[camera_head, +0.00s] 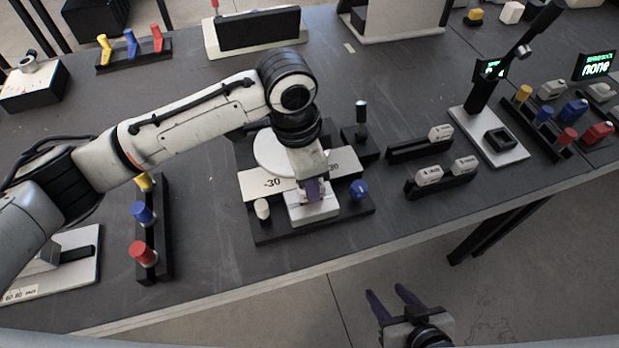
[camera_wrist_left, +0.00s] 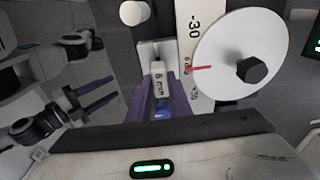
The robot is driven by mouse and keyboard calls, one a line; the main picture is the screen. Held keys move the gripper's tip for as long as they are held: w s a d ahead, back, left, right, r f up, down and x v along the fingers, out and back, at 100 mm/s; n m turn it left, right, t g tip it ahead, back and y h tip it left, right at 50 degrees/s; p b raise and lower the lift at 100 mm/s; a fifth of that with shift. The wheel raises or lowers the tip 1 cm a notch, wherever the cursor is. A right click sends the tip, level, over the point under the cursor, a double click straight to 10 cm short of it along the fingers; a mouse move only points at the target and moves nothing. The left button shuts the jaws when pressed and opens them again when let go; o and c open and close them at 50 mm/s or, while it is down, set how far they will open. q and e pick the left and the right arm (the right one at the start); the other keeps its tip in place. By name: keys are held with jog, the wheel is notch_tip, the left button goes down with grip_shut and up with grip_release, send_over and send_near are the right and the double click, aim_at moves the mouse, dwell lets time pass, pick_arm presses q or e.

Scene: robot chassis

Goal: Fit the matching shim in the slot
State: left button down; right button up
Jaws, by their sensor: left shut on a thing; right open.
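My left gripper (camera_head: 314,190) reaches down over the dial gauge fixture near the table's front edge. In the left wrist view its purple fingers (camera_wrist_left: 163,95) are shut on a pale shim marked "6 mm" (camera_wrist_left: 159,84). The shim's far end is at the white slot block (camera_wrist_left: 148,52); I cannot tell how deep it sits. The block also shows in the head view (camera_head: 313,211). The round white dial (camera_wrist_left: 238,55) has a red pointer near the middle of the -30 to +30 scale plate (camera_head: 268,186). My right gripper (camera_head: 395,301) is open and empty, off the table's front edge.
Black racks with more pale shims (camera_head: 440,132) (camera_head: 429,175) stand right of the fixture. A blue knob (camera_head: 359,189) and white knob (camera_head: 262,209) flank the slot. A rack of coloured knobs (camera_head: 144,214) stands left. A lever stand (camera_head: 492,135) and "none" display (camera_head: 596,66) are right.

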pick_arm(q)
jog(key=shift+f, duration=0.5)
jog(key=c, duration=1.5)
grip_release()
jog(key=shift+c, duration=0.2)
notch_tip(320, 180, up, 10)
jog(key=a, duration=0.1)
jog(key=shift+s, duration=0.2)
